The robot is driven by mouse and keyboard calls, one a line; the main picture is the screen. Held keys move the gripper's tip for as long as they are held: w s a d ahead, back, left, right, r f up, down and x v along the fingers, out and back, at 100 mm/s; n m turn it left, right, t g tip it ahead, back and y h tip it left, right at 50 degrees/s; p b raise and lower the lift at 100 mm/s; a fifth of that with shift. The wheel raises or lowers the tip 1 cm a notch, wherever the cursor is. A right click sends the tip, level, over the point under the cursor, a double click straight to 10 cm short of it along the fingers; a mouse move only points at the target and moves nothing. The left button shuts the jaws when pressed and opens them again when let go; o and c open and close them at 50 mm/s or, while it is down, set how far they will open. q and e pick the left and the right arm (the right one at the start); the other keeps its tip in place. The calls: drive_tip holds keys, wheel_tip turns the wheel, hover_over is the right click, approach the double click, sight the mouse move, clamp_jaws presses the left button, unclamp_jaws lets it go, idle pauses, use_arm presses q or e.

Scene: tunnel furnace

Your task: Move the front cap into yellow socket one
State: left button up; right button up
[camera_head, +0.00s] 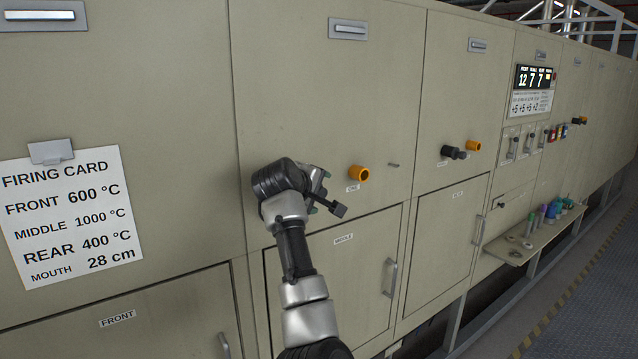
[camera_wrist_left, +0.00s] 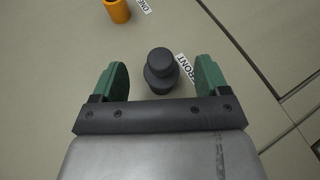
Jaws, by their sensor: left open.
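The front cap (camera_wrist_left: 160,68) is a dark stepped knob beside a FRONT label in the left wrist view. My left gripper (camera_wrist_left: 161,80) is open, with one green finger on each side of the cap and visible gaps between them. In the head view, my left gripper (camera_head: 320,192) is at the cabinet wall and I cannot make out the front cap there. Yellow socket one (camera_head: 359,174) is an orange-yellow ring above a ONE label, just right of the gripper. It also shows in the left wrist view (camera_wrist_left: 117,11), looking free of any cap. My right gripper is not in view.
Farther right are another dark cap (camera_head: 453,153) and a second yellow socket (camera_head: 473,146). A small peg (camera_head: 394,165) sticks out near socket one. Door handles (camera_head: 390,277) project below. A shelf (camera_head: 520,248) holds several coloured items. A firing card (camera_head: 70,216) hangs left.

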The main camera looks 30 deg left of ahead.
use_arm(q)
drive_tip(key=shift+p+x, duration=0.35)
drive_tip(key=shift+x, duration=1)
drive_tip(key=shift+c, duration=0.3)
drive_tip(key=c, duration=0.9)
drive_tip(key=shift+s+d, duration=0.35)
drive_tip(key=shift+d, duration=0.45)
drive_tip(key=shift+s+d, duration=0.35)
drive_tip(key=shift+d, duration=0.4)
drive_tip(key=shift+s+d, duration=0.3)
drive_tip(key=shift+d, duration=0.5)
drive_tip(key=shift+c, duration=0.2)
